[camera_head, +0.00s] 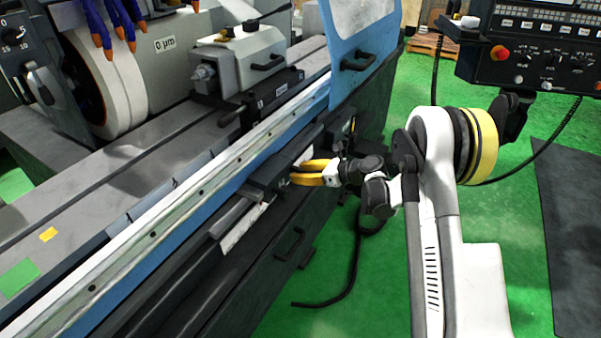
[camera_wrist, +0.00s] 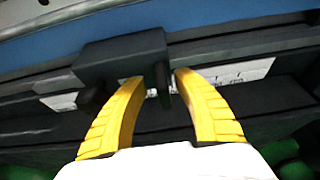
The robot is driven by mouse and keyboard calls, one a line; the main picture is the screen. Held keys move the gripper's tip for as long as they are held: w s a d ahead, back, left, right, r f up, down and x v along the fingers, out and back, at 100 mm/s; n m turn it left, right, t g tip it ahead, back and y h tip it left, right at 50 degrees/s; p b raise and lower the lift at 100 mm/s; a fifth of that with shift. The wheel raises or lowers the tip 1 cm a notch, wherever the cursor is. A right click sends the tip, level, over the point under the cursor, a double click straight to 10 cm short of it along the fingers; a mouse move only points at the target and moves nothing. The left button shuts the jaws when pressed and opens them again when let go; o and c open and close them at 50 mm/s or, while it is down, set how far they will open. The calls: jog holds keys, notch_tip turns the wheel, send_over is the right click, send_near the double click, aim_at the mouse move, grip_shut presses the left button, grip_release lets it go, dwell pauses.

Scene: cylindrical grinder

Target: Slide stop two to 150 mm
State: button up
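A dark stop block (camera_wrist: 120,58) sits on the rail in front of a white scale strip (camera_wrist: 235,74) in the wrist view. A thin dark lever (camera_wrist: 163,85) hangs from its right part. My gripper (camera_wrist: 159,77) is open, its yellow fingers on either side of the lever; I cannot tell whether they touch it. In the head view my gripper (camera_head: 296,174) is at the stop block (camera_head: 268,182) on the grinder's front. The scale (camera_head: 243,227) shows partly there. I cannot read its numbers or any stop label.
Another dark block (camera_head: 338,130) sits farther right along the front rail. A blue guard (camera_head: 355,45) with a dark handle stands above it. A control panel (camera_head: 535,50) hangs at the upper right. A drawer handle (camera_head: 290,243) sticks out below the rail.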

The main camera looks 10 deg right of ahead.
jog(key=shift+d, duration=0.1)
jog(key=v, duration=1.2)
jog(key=shift+f, duration=0.1)
jog(key=s+a+r+n+g+h, duration=0.1)
jog(key=s+a+r+n+h, duration=0.15)
jog(key=s+r+n, duration=0.4)
jog(key=s+a+r+n+h, duration=0.1)
jog(key=s+r+n+h, duration=0.2)
jog(key=s+r+n, duration=0.3)
jog(key=s+d+n+h, duration=0.2)
jog(key=s+n, duration=0.4)
jog(key=s, duration=0.4)
jog(key=s+d+n+h, duration=0.2)
jog(key=s+n, duration=0.4)
jog(key=s, duration=0.5)
jog(key=shift+d+n+h, duration=0.35)
jog(key=shift+h, duration=0.3)
